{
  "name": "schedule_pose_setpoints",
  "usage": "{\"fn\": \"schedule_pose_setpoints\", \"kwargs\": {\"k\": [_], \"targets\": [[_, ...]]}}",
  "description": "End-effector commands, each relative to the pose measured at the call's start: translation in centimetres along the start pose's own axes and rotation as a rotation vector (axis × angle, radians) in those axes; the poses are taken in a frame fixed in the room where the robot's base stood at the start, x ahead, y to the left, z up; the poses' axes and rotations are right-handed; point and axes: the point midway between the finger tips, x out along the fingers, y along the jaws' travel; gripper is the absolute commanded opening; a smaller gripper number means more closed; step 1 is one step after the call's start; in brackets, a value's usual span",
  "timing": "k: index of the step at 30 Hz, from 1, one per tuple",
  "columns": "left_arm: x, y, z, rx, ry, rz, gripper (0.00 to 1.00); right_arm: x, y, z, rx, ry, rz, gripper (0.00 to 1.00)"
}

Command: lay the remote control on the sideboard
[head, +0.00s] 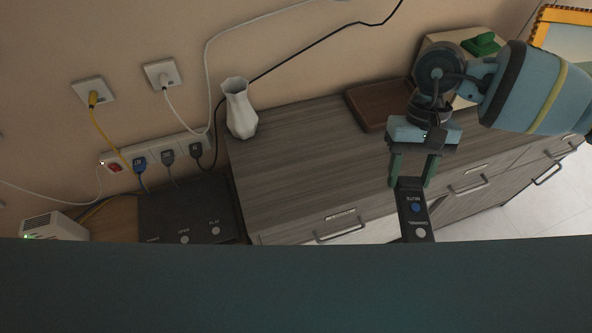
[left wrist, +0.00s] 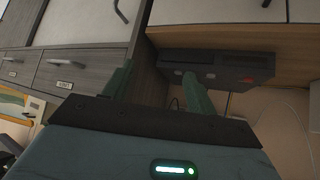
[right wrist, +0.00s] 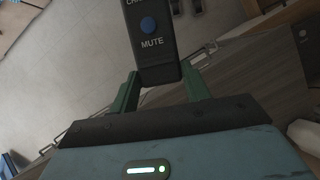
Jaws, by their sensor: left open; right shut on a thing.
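The remote control (head: 414,212) is dark, with a blue MUTE button and a pale button. My right gripper (head: 409,184) is shut on its end and holds it in front of the sideboard's front edge. In the right wrist view the remote (right wrist: 152,45) sticks out from between the green fingers (right wrist: 158,85). The sideboard (head: 300,150) is grey wood with drawers and handles, and its top is partly bare. My left gripper (left wrist: 158,88) shows only in its wrist view, open and empty, facing drawer fronts and a dark box. My own body hides the bottom of the head view.
A white vase (head: 239,108) stands at the sideboard's left end. A brown case (head: 378,103) and a box with a green object (head: 481,44) are at the back right. A black player (head: 185,212) and a power strip (head: 150,155) lie left. The middle top is clear.

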Motion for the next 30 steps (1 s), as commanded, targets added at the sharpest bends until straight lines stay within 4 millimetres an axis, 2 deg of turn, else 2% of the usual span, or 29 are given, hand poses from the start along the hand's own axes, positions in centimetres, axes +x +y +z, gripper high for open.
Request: {"fn": "schedule_pose_setpoints", "kwargs": {"k": [1,3,9,15,24,30], "targets": [[0.0,0.0,0.4,-0.001,-0.007,0.001,0.64,1.0,-0.6,-0.2,0.024,-0.009,-0.012,0.21],[0.1,0.1,0.9,-0.002,-0.016,0.002,0.73,2.3,-1.8,-0.6,0.086,-0.014,-0.04,0.21],[0.3,0.2,2.4,-0.006,-0.044,0.005,0.73,6.5,-6.9,-1.4,0.37,-0.017,-0.159,0.21],[0.4,0.3,3.4,-0.009,-0.06,0.007,0.73,9.2,-11.7,-1.6,0.678,-0.014,-0.287,0.21],[0.7,0.6,4.5,-0.018,-0.078,0.01,0.73,11.2,-17.5,-1.3,1.132,-0.01,-0.476,0.21],[0.9,0.7,4.8,-0.021,-0.084,0.011,0.73,11.5,-19.9,-1.2,1.371,-0.006,-0.574,0.21]]}}
